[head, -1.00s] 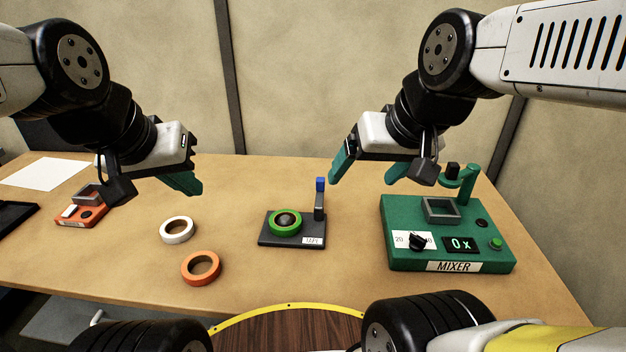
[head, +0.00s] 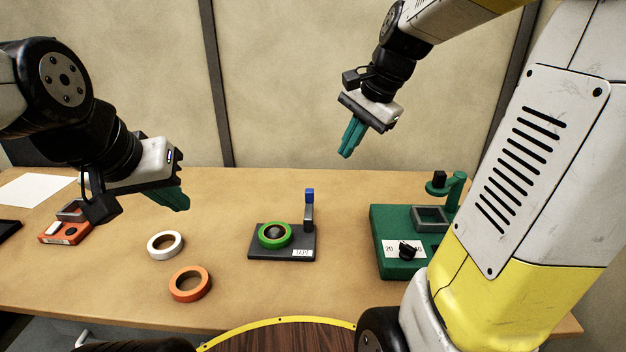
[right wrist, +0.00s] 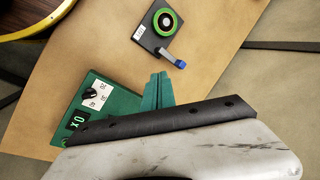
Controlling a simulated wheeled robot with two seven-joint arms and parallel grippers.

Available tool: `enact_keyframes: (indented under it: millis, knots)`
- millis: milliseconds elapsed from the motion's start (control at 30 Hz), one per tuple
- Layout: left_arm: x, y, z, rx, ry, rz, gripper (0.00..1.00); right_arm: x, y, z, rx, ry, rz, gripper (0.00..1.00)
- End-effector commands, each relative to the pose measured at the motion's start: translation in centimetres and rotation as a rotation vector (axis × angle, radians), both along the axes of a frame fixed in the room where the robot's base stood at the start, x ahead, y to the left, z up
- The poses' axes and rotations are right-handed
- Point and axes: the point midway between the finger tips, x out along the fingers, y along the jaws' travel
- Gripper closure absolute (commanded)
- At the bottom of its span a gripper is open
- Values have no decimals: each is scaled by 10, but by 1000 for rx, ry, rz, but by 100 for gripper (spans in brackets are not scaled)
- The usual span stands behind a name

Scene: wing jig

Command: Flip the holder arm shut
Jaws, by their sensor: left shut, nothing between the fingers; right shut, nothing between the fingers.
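The tape holder has a dark grey base (head: 268,253) with a label, and a green tape roll (head: 275,236) lies on it. Its holder arm (head: 308,210) stands upright at the back right of the base, with a blue tip (head: 309,194). In the right wrist view, the holder arm (right wrist: 168,56) with its blue end shows beside the green roll (right wrist: 165,21). My right gripper (head: 346,153) is shut and empty, high above and beyond the holder, slightly right of it. It shows in the right wrist view (right wrist: 159,76). My left gripper (head: 182,204) is shut and empty, left of the holder.
A white roll (head: 165,245) and an orange roll (head: 190,284) lie to the left. An orange device (head: 62,232) is further left. Bare table surrounds the holder.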

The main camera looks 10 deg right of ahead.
Motion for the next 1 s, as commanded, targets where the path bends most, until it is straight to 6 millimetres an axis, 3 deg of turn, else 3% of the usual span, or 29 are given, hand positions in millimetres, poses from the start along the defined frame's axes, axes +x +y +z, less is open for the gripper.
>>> enact_keyframes:
  millis: [300,500,700,1000]
  knots:
    - [0,0,0,0,0,0,100,76,-25,-43,140,242,-398,100]
    - [0,0,0,0,0,0,100,114,-40,-78,201,377,-623,100]
    - [0,0,0,0,0,0,100,133,-50,-101,231,457,-761,100]
    - [0,0,0,0,0,0,100,139,-52,-107,239,479,-801,100]
